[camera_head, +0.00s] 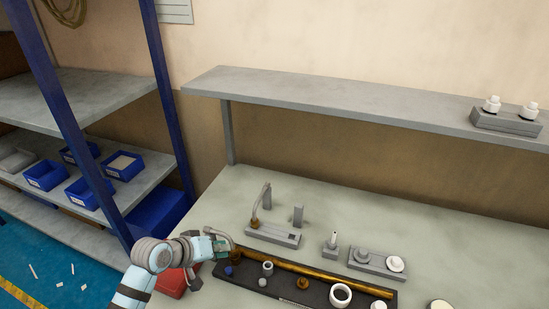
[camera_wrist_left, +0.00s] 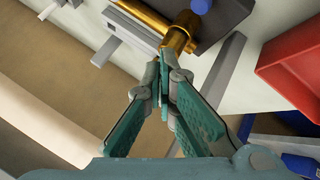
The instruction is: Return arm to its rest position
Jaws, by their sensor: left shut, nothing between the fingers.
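My left arm (camera_head: 150,265) comes in from the lower left in the head view. Its gripper (camera_head: 222,243) is over the left end of the dark tray. In the left wrist view the gripper (camera_wrist_left: 163,68) is shut, its fingertips together with nothing between them. The end of a brass tube (camera_wrist_left: 180,38) shows just beyond the fingertips; I cannot tell whether they touch. In the head view the brass tube (camera_head: 315,272) lies along the dark tray (camera_head: 250,284). My right gripper is not in view.
A red bin (camera_head: 172,283) stands close by the left arm. Grey fixtures (camera_head: 272,234) and (camera_head: 378,264) stand on the bench behind the tray. A grey shelf (camera_head: 330,97) runs above the bench. A blue-posted rack with blue bins (camera_head: 46,175) stands at the left.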

